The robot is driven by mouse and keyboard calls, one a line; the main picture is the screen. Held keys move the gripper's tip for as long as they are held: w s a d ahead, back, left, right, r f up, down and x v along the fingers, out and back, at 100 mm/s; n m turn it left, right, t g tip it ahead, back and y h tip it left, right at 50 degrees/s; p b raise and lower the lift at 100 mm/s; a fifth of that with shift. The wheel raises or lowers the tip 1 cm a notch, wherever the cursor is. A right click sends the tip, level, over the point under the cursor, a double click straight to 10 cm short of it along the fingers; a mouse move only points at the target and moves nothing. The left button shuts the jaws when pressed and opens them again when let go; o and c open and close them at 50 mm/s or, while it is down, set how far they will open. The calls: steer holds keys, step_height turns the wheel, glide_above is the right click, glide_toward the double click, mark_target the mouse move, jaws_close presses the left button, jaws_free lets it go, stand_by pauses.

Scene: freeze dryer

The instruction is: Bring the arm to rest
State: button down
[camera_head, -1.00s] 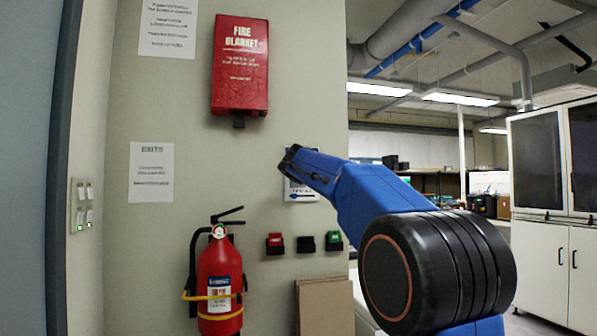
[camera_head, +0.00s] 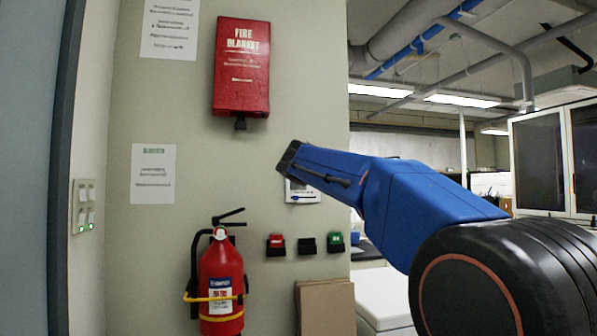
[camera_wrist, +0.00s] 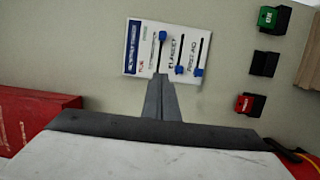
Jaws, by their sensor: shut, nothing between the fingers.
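My gripper (camera_wrist: 160,98) shows in the wrist view with its two narrow grey fingers together and nothing between them. The fingertips overlap the lower edge of a white wall panel with blue sliders (camera_wrist: 144,42) in that picture; I cannot tell how far apart they are in depth. In the head view my blue arm reaches in from the lower right toward the wall. Its dark end is in front of the wall, up and left of the same panel (camera_head: 303,195), and partly hides it. The fingers are not clear in the head view.
A red fire blanket box (camera_head: 241,68) hangs above the arm's end. A red fire extinguisher (camera_head: 219,285) is on the wall below left. Red, black and green switches (camera_head: 306,245) sit below the panel. Brown boards (camera_head: 326,307) lean below them. A white cabinet (camera_head: 541,160) stands right.

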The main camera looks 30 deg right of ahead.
steer(key=s+a+f+m+g+y, duration=0.3)
steer(key=s+a+f, duration=0.3)
steer(key=s+f, duration=0.8)
steer(key=s+a+f+m+g+y, duration=0.3)
steer(key=s+a+f, duration=0.4)
steer(key=s+f, duration=0.8)
steer(key=s+a+f+m+g+y, duration=0.3)
steer(key=s+a+f+m, duration=0.3)
steer(key=s+f, duration=0.8)
step_height(320, 180, down, 12)
steer(key=shift+s+a+f+g, duration=0.1)
steer(key=shift+s+a+g, duration=0.05)
steer(key=shift+a+g, duration=0.65)
steer(key=shift+d, duration=0.1)
